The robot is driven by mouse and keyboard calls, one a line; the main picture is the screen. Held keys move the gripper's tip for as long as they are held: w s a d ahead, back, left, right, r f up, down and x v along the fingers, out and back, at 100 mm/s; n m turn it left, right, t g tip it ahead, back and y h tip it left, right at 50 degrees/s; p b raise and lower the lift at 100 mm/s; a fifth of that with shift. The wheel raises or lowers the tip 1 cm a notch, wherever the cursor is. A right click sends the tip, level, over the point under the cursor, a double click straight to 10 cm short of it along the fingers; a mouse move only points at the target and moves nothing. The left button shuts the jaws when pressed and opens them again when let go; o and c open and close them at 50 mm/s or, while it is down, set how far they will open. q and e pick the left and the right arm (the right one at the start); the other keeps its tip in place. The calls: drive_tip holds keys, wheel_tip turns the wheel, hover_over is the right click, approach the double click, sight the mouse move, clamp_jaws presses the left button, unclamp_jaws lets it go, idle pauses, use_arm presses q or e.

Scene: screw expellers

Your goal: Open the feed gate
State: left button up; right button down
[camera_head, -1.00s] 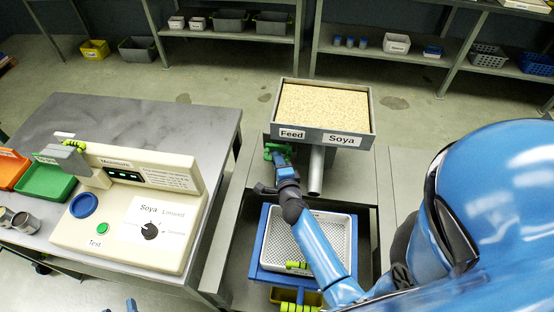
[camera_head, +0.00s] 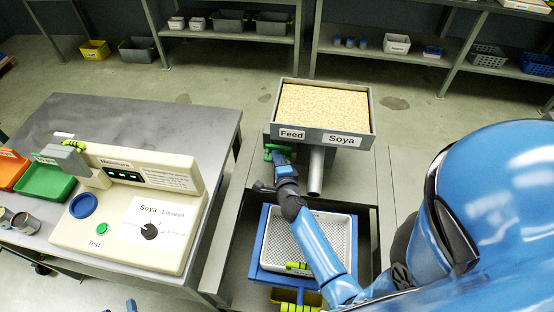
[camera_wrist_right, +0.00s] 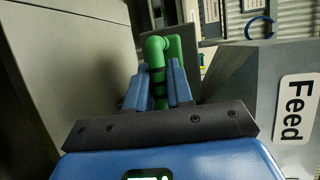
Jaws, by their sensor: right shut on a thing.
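The feed hopper (camera_head: 374,116) is a grey box full of pale grain, with a "Feed" label (camera_head: 291,134) and a "Soya" label on its front. A green handle (camera_head: 268,152) shows at the lower left of the hopper, beneath the "Feed" label. In the right wrist view the green handle (camera_wrist_right: 157,45) is a bent tube. My right gripper (camera_head: 277,156) is shut on it, with the blue fingers on either side (camera_wrist_right: 157,88). How far the gate behind the handle is open is hidden. My left gripper is not clearly seen.
A grey spout (camera_head: 316,172) comes out under the hopper. Below it a perforated white tray (camera_head: 335,226) sits in a blue frame (camera_head: 264,240). At the left, a cream moisture tester (camera_head: 190,215) stands on a grey table (camera_head: 175,108).

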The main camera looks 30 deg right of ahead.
drive_tip(key=s+a, duration=0.2)
drive_tip(key=s, duration=0.1)
drive_tip(key=shift+s+a, duration=0.2)
drive_tip(key=shift+a, duration=0.1)
drive_tip(key=c, duration=1.4)
unclamp_jaws()
drive_tip(key=shift+b+v, duration=0.55)
drive_tip(key=shift+v, duration=4.8)
